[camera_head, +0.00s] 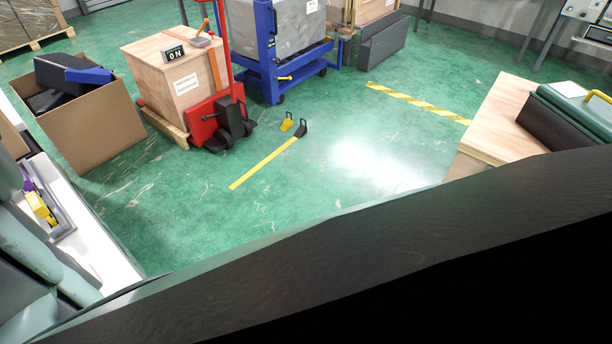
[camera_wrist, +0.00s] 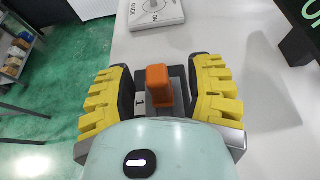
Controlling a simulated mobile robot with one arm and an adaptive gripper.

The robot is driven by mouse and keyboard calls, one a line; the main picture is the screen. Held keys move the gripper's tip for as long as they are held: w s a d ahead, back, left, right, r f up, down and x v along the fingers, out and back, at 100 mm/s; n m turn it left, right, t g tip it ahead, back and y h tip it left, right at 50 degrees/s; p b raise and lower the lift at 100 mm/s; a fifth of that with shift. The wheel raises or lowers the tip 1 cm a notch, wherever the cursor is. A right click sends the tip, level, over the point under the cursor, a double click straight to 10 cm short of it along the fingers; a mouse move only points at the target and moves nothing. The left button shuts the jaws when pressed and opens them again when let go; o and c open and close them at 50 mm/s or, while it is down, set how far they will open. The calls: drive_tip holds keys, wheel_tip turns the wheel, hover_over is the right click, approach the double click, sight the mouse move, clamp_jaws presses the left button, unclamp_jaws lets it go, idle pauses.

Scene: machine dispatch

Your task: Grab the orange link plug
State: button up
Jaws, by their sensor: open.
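The orange link plug (camera_wrist: 158,86) shows in the wrist view, standing on a dark base on a white surface. My gripper (camera_wrist: 159,88) has its two yellow-and-black fingers apart, one on each side of the plug. A gap shows between the plug and each finger, and the jaws are open. The lower part of the plug and its base are partly hidden by my wrist housing. I cannot make out the plug in the head view.
A black object (camera_wrist: 298,40) stands at the upper right. The white surface (camera_wrist: 262,100) is clear to the right. Its left edge drops to green floor. In the head view, a cardboard box (camera_head: 95,130) stands at left.

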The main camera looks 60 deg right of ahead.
drive_tip(key=shift+c, duration=0.2)
clamp_jaws()
idle(0.3)
